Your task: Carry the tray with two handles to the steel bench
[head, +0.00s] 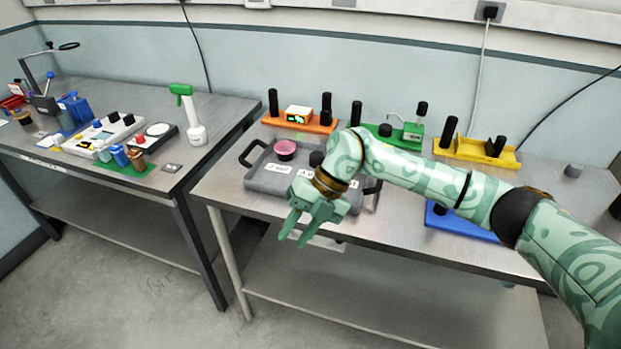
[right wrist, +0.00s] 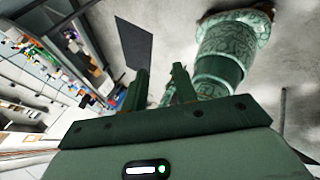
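A grey tray (head: 258,184) with a black handle at each end sits on the right steel bench (head: 222,185). Its left handle (head: 247,153) is clear. Its right handle (head: 374,187) shows beside my right arm. A pink-topped round pot (head: 285,148) and white labels lie in the tray; my arm hides part of it. My right gripper (head: 294,238) is open and empty, in front of the tray's front side and pointing down. Its parted fingers also show in the right wrist view (right wrist: 160,88). My left gripper is not in view.
Orange (head: 300,122), green (head: 388,140) and yellow (head: 477,152) modules line the bench's back; a blue one (head: 460,222) lies at front right. The left steel bench (head: 110,88) holds a spray bottle (head: 190,115), instruments and small bottles. A gap separates the benches.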

